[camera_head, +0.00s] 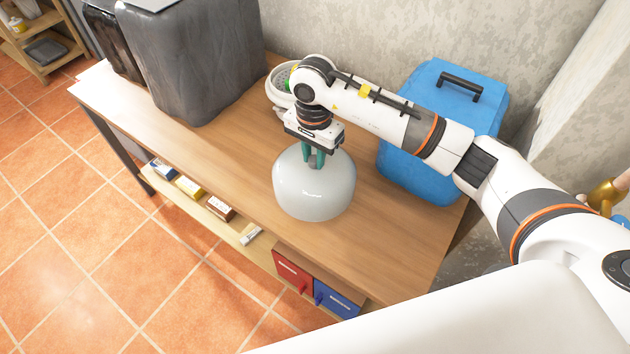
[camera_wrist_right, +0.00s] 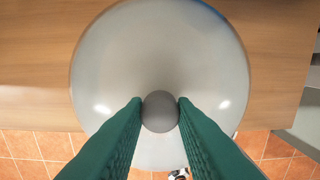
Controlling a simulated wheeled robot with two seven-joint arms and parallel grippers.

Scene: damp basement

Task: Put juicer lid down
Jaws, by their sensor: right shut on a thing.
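The juicer lid is a translucent whitish dome (camera_head: 314,192) with a grey knob on top. In the head view it is at the middle of the wooden table, near the front edge; whether it touches the tabletop I cannot tell. My right gripper (camera_head: 314,158) is above it with green fingers pointing down. In the right wrist view the fingers (camera_wrist_right: 160,110) are shut on the lid's grey knob (camera_wrist_right: 160,112), and the dome (camera_wrist_right: 160,55) fills the middle. My left gripper is not in view.
The wooden table (camera_head: 232,165) has bare room left of the lid. A blue box with a black handle (camera_head: 430,115) stands at right, a dark grey bin (camera_head: 195,60) at back left. A white perforated bowl (camera_head: 281,88) is behind my arm. A shelf below holds small boxes and drawers (camera_head: 293,272).

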